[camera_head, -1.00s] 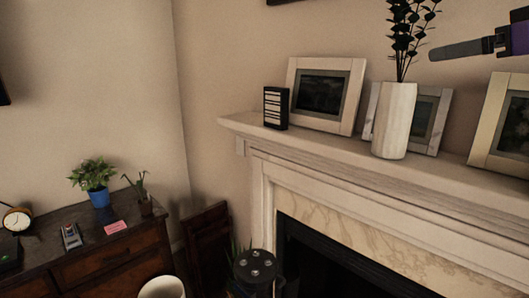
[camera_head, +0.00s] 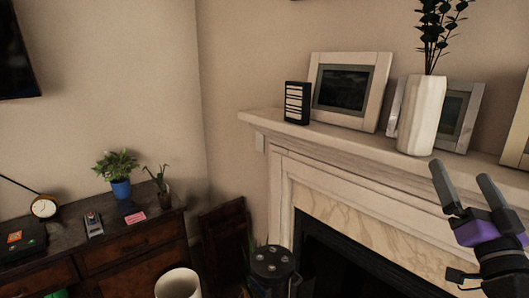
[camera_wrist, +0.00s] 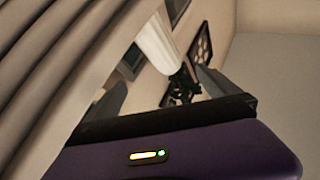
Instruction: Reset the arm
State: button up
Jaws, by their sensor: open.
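My gripper (camera_head: 462,190) is at the right of the head view, in front of the mantel below the white vase. Its two grey fingers point up and stand apart, with nothing between them. In the wrist view, my purple gripper body (camera_wrist: 170,150) fills the bottom, and the scene behind appears tilted. The white vase (camera_wrist: 157,42) shows there beyond the gripper.
The white mantel (camera_head: 330,140) holds a small black box (camera_head: 297,102), picture frames (camera_head: 376,95) and a white vase (camera_head: 421,115) with dark stems. A dark dresser (camera_head: 130,245) with a potted plant (camera_head: 120,188) and a clock (camera_head: 44,207) stands at the left.

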jog(key=s+a+f+m+g+h+b, duration=0.1)
jog(key=s+a+f, duration=0.4)
jog(key=s+f, duration=0.35)
jog(key=s+a+f+g+h, duration=0.15)
jog(key=s+a+f, duration=0.25)
jog(key=s+f, duration=0.45)
jog(key=s+a+f+n+g+y+b, duration=0.1)
jog(key=s+a+f+n+g+y, duration=0.2)
jog(key=s+a+f, duration=0.2)
jog(key=s+a+f+n+g+y+b, duration=0.1)
jog(key=s+a+f+n+g+y, duration=0.2)
jog(key=s+f, duration=0.8)
jog(key=s+a, duration=0.2)
jog(key=s, duration=0.6)
jog(key=shift+a+f, duration=0.35)
jog(key=shift+f, duration=0.05)
